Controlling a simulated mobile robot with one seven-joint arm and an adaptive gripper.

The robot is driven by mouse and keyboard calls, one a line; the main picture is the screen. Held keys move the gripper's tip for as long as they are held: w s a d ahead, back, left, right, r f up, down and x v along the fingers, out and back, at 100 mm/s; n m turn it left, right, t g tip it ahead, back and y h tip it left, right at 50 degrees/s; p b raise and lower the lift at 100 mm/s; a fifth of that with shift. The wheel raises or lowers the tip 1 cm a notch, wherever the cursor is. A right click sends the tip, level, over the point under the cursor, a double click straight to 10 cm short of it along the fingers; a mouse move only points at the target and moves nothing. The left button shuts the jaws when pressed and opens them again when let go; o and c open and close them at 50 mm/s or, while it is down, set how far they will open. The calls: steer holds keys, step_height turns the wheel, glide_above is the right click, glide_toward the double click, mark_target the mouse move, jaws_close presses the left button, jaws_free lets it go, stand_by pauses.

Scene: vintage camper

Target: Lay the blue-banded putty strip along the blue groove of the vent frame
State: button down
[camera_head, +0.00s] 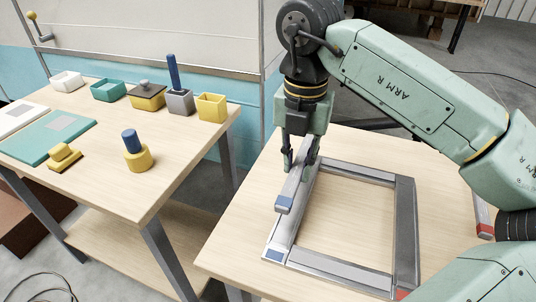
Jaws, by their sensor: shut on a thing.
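The grey vent frame (405,232) lies flat on the right-hand table. A blue mark (275,255) sits at its near left corner, at the near end of its left side. My gripper (300,166) points down and is shut on the blue-banded putty strip (294,185), a light grey bar with a blue band at its near end. The strip runs roughly along the frame's left side, over or just left of it, and hides part of it. I cannot tell whether strip and frame touch.
A red-banded strip (485,229) lies at the right, partly hidden by my arm. The frame has a red mark (402,295) at its near right corner. The left table (190,160) holds several small boxes, a teal board and a yellow-based stamp. A gap separates the tables.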

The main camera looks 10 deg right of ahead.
mark_target(297, 199)
steer(key=shift+s+d+f+b, duration=0.15)
steer(key=shift+s+b, duration=0.05)
steer(key=shift+b, duration=0.1)
stand_by(0.4)
step_height(297, 199, down, 6)
steer(key=b, duration=0.5)
steer(key=shift+f+b, duration=0.35)
steer(key=shift+b, duration=0.35)
stand_by(1.6)
steer(key=c, duration=1.4)
jaws_free()
steer(key=shift+o, duration=0.2)
step_height(297, 199, up, 8)
steer(key=shift+f, duration=0.2)
